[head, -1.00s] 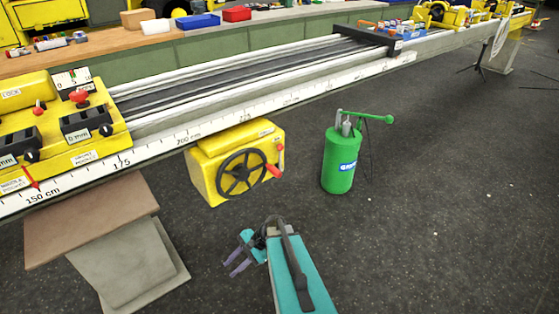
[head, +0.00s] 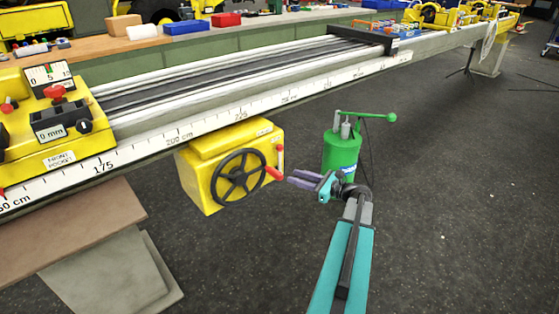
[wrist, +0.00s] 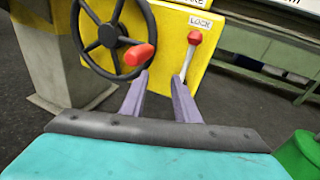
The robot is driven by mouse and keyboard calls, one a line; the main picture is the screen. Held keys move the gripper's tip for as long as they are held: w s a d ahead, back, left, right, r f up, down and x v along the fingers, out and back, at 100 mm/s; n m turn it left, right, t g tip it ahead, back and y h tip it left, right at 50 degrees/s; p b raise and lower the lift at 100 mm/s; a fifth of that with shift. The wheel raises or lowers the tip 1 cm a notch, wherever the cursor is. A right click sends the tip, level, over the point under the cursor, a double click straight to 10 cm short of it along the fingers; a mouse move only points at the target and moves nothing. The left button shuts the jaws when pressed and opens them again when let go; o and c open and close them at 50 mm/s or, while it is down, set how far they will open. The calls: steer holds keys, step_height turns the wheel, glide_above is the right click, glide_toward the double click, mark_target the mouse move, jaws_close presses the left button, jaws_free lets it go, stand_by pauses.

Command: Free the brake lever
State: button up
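The yellow brake box (head: 232,140) hangs under the rail and carries a black handwheel (head: 239,175) with a red knob (head: 274,173). The brake lever (head: 280,155) is a thin metal rod at the box's right side. In the wrist view the lever (wrist: 188,58) stands roughly upright with a red ball on top, under a label reading LOCK (wrist: 201,23). My gripper (head: 290,179) is just right of the box. In the wrist view my gripper (wrist: 160,85) is open and empty, its fingers pointing at the box. The red handwheel knob (wrist: 138,54) shows near the left finger.
A green grease drum (head: 342,150) with a pump handle stands right behind my gripper; its edge shows in the wrist view (wrist: 303,153). The measuring rail (head: 230,116) runs above the box. A concrete support (head: 115,265) stands at left. The floor at right is open.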

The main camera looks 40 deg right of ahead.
mark_target(280, 160)
steer(key=s+d+r+m+t+h, duration=0.1)
steer(key=s+d+r, duration=0.1)
steer(key=d, duration=0.3)
steer(key=shift+s+r+m+b, duration=0.2)
steer(key=shift+r+m+b, duration=0.2)
steer(key=shift+r, duration=0.2)
steer(key=shift+w, duration=0.15)
steer(key=w, duration=0.4)
steer(key=w+a+b, duration=0.1)
steer(key=w, duration=0.4)
steer(key=w+b, duration=0.1)
steer(key=w, duration=0.3)
steer(key=shift+w+a, duration=0.25)
steer(key=shift+a, duration=0.05)
jaws_close()
